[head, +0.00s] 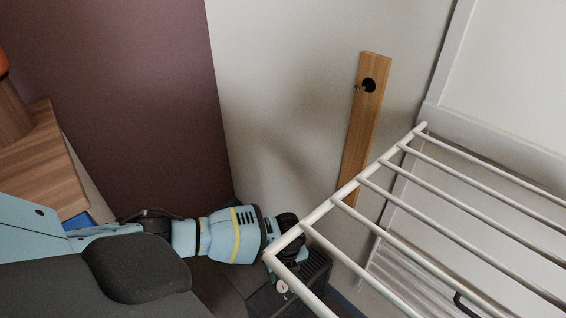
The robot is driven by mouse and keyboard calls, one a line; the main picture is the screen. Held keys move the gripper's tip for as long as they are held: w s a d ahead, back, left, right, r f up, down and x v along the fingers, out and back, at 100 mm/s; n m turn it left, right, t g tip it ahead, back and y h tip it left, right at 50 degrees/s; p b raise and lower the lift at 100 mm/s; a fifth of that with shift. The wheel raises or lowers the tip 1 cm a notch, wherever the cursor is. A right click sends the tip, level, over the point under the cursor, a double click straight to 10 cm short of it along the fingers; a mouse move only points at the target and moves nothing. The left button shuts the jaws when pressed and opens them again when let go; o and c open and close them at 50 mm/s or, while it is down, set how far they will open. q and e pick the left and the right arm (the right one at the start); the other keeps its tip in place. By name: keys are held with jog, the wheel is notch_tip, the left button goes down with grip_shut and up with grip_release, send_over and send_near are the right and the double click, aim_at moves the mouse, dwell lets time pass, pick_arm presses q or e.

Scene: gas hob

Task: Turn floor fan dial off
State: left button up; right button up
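A dark box-shaped unit (316,276) with a slatted top stands low near the wall corner; it may be the floor fan. A small pale round part (282,287), possibly its dial, shows on it. My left arm reaches in from the left, and my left gripper (297,254) is at the top of this unit, close above the round part. A corner of the white rack covers part of the gripper, so its fingers are not clear, nor whether it touches the unit. My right gripper is not in view.
A white rack (385,227) of bars spans the right side and overlaps the dark unit. A wooden board (364,130) with a black knob or hole is against the pale wall. A wooden cabinet (45,165) stands at the left. Little free room shows around the unit.

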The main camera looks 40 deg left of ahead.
aim_at(282, 284)
pick_arm(q)
notch_tip(282, 284, down, 6)
jog(key=shift+s+a+f+b, duration=0.1)
jog(key=shift+s+b, duration=0.05)
jog(key=shift+b, duration=0.85)
jog(key=shift+c, duration=0.6)
jog(key=c, duration=0.8)
jog(key=shift+c, duration=0.2)
